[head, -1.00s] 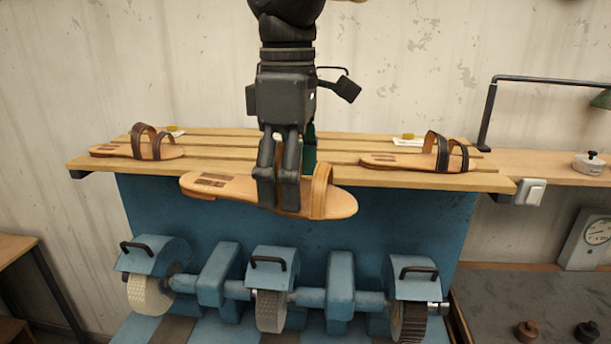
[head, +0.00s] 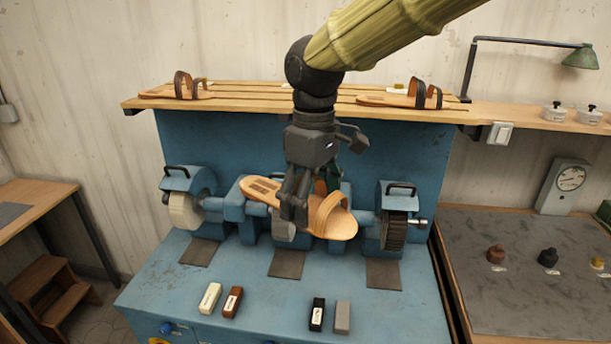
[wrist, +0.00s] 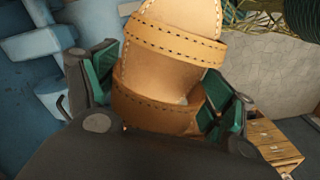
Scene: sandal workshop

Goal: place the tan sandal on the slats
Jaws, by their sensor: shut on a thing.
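The tan sandal (head: 335,222) has light tan straps and is held in my gripper (head: 294,212), in front of the blue grinding machine and below the shelf. Its strapped end points right and slightly down in the head view. In the wrist view the sandal's stitched straps (wrist: 175,50) lie between the green-padded fingers of my gripper (wrist: 160,95). The slats (head: 240,90) form a wooden shelf above the machine. A dark-strapped sandal stands on the slats at the left (head: 180,93), and another at the right (head: 390,101). The middle of the slats is partly hidden behind my arm.
The machine's wheels (head: 187,211) and (head: 394,231) flank the held sandal. Several small blocks (head: 210,298) lie on the blue bench top (head: 265,312). A lamp (head: 580,57) and lidded pots (head: 553,112) stand right of the slats. A wooden step stool (head: 45,290) is at lower left.

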